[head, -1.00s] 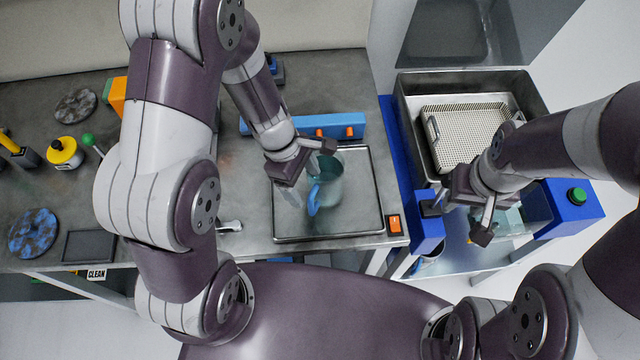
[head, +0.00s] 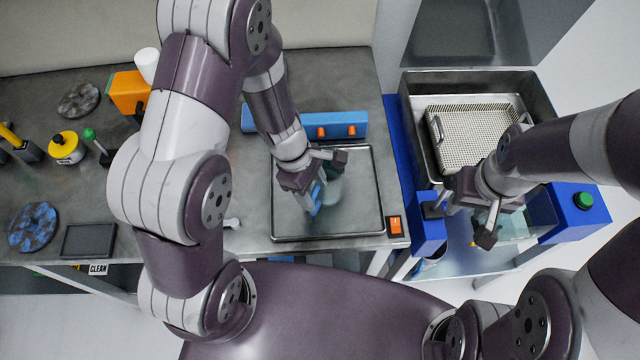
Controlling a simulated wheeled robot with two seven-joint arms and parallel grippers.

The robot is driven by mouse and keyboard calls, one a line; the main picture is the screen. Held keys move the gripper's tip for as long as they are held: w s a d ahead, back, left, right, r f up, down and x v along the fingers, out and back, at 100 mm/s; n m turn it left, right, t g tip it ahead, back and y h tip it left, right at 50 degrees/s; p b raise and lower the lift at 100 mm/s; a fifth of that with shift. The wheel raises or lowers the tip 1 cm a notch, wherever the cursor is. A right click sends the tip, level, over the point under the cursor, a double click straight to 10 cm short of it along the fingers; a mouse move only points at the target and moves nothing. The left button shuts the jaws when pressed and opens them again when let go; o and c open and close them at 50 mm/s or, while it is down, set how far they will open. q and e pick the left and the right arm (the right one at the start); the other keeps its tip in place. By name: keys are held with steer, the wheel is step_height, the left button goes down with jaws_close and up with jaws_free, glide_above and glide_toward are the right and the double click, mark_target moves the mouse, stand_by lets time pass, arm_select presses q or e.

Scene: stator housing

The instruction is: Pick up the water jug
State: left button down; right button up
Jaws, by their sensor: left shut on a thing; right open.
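The water jug (head: 334,188) is a translucent teal jug with a blue handle (head: 316,198). It is over the metal tray (head: 355,220) on the bench, partly hidden by my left gripper. I cannot tell whether it touches the tray. My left gripper (head: 318,182) is at the jug's handle side and shut on the handle. My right gripper (head: 462,215) is open at the right, near the blue fixture and apart from the jug.
A blue bar with orange knobs (head: 345,123) lies behind the tray. An orange switch (head: 395,226) is at the tray's front right. A sink with a perforated basket (head: 465,135) is to the right. A blue box with a green button (head: 575,210) stands at far right.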

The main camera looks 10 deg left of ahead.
arm_select(q)
steer(key=shift+r, duration=0.45)
step_height(320, 180, up, 3)
steer(key=shift+r+p, duration=0.2)
steer(key=shift+p, duration=0.5)
steer(key=s+d+r, duration=0.6)
steer(key=s+d, duration=0.1)
steer(key=d, duration=0.2)
steer(key=shift+d+r+p, duration=0.2)
steer(key=shift+r+p, duration=0.2)
steer(key=shift+p, duration=0.05)
steer(key=shift+w, duration=0.1)
